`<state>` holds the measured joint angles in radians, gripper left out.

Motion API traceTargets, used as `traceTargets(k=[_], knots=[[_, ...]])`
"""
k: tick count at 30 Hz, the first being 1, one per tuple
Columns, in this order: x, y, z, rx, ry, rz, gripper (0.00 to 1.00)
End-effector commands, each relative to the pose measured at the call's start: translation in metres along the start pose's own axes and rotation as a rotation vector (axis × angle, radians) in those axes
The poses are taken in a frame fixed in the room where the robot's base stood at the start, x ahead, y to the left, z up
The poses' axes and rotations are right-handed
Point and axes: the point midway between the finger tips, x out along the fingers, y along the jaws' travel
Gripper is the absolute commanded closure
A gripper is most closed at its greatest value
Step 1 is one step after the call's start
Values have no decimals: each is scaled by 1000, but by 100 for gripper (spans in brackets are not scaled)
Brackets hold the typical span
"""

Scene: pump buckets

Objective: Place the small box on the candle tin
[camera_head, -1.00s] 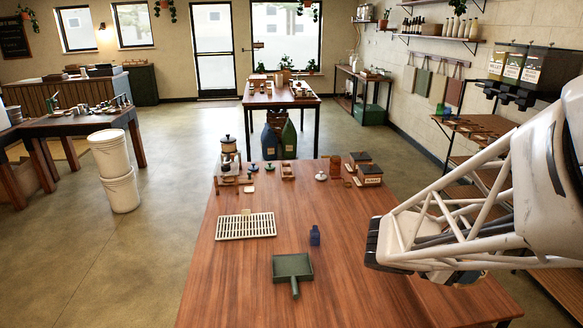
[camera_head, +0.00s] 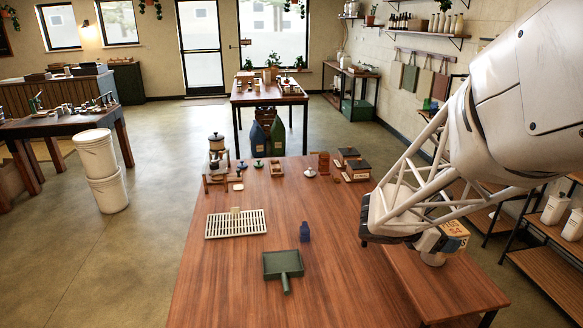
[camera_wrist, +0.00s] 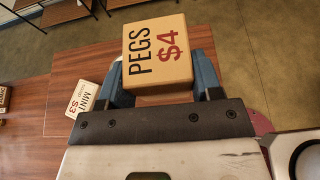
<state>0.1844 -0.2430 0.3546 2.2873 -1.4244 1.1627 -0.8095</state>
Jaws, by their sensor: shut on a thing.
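The small box, a tan box marked "PEGS $4" (camera_wrist: 157,52), is between the blue fingers of my gripper (camera_wrist: 165,75) in the wrist view. The fingers press on its two sides. In the head view the box (camera_head: 454,237) shows below my arm near the right edge of the wooden table; my arm hides most of the fingers. A pale labelled piece reading "MINT" and "$3" (camera_wrist: 86,99) lies to the left of the gripper in the wrist view. I cannot tell whether it belongs to the candle tin, and no tin is clearly identifiable.
Several small items stand at the far edge. Shelving with white bottles (camera_head: 556,208) is at the right. The table's middle is mostly bare.

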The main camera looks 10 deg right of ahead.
Motion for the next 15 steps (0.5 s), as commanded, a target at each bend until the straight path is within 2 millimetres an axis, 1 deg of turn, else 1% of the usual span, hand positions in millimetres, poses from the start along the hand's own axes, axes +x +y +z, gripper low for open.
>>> traceTargets(k=[3, 15], knots=[[8, 15, 1, 0, 0, -2, 64], [33, 61, 6, -1, 0, -2, 64]])
